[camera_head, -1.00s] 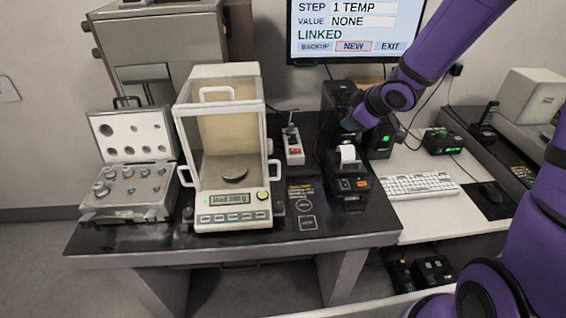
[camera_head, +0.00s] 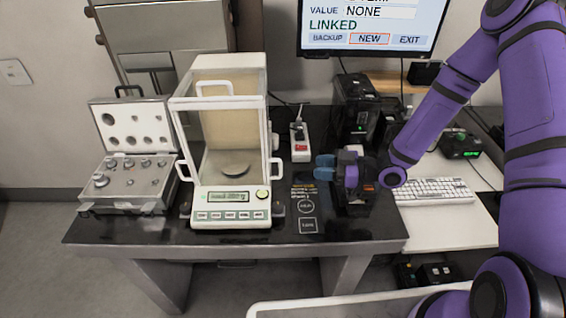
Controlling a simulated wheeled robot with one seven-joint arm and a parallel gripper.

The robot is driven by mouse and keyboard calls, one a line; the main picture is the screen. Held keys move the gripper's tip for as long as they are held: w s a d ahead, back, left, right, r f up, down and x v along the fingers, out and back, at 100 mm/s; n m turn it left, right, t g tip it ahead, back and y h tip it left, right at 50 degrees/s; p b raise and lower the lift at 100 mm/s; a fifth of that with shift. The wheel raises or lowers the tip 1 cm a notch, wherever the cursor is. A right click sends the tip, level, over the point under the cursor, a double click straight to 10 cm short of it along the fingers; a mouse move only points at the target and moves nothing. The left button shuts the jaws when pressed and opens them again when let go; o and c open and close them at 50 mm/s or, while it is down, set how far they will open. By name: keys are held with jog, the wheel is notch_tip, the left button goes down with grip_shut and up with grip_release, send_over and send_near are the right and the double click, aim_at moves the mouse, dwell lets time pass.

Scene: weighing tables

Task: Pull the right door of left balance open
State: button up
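The left balance (camera_head: 232,207) stands on the black weighing table, a white unit with a glass draft shield and a round pan inside. Its right door (camera_head: 266,135) is the glass side panel with a white handle (camera_head: 274,158) low on the right. The door looks shut. My gripper (camera_head: 322,168) is to the right of that handle, above the table and apart from the balance, with its blue fingers pointing left toward it. The fingers are small and overlap in this view, so their opening is unclear.
An open weight case (camera_head: 128,185) lies left of the balance. A power strip (camera_head: 300,142) stands behind my gripper. A keyboard (camera_head: 435,190) lies on the white table to the right. The table front (camera_head: 290,235) is clear.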

aim_at(279, 163)
jog(key=shift+s+f+y, duration=0.15)
jog(key=shift+s+y, duration=0.1)
jog(key=shift+y, duration=0.15)
jog(key=shift+a, duration=0.1)
jog(key=shift+y, duration=0.4)
jog(key=x, duration=1.1)
jog(key=shift+s+a+f, duration=0.1)
jog(key=shift+a, duration=0.35)
jog(key=shift+c, duration=0.5)
grip_shut()
